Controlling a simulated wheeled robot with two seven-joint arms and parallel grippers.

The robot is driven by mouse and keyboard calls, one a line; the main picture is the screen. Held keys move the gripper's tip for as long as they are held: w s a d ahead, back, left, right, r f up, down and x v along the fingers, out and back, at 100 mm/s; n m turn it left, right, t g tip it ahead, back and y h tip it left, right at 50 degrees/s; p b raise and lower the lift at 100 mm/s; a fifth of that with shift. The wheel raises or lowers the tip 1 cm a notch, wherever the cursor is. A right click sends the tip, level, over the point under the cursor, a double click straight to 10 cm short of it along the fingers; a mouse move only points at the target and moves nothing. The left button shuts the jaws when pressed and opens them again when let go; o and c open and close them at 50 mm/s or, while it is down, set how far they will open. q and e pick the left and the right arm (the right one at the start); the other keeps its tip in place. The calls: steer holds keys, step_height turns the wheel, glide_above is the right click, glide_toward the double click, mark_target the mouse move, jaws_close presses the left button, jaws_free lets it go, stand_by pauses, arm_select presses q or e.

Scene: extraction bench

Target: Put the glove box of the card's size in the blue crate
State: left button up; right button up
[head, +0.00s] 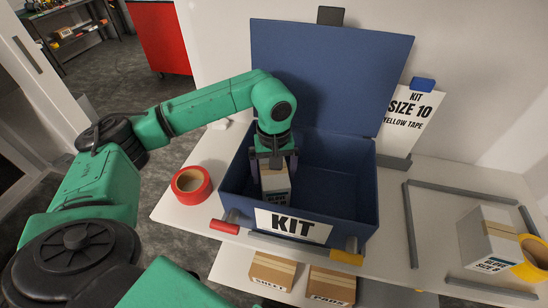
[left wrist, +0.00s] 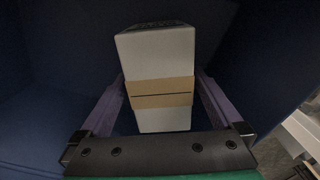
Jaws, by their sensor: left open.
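The blue crate (head: 335,190) stands open on the bench with its lid raised and a KIT label on its front. A white glove box with a tan band (head: 275,185) is inside the crate, toward its left; its printed size is too small to read. My left gripper (head: 273,162) reaches into the crate with its open fingers on either side of this box. In the left wrist view the box (left wrist: 158,50) stands between the spread fingers. The card (head: 408,112) behind the crate reads KIT, SIZE 10, YELLOW TAPE. My right gripper is out of view.
Another glove box (head: 486,238) stands at the right inside grey rails, with a yellow tape roll (head: 533,258) by it. A red tape roll (head: 191,184) lies left of the crate. Two brown cartons (head: 272,272) (head: 331,285) sit below the bench front. The crate's right half looks empty.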

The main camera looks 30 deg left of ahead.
arm_select(q)
step_height(320, 180, up, 10)
steer(key=shift+r+b, duration=0.1)
steer(key=shift+b, duration=1)
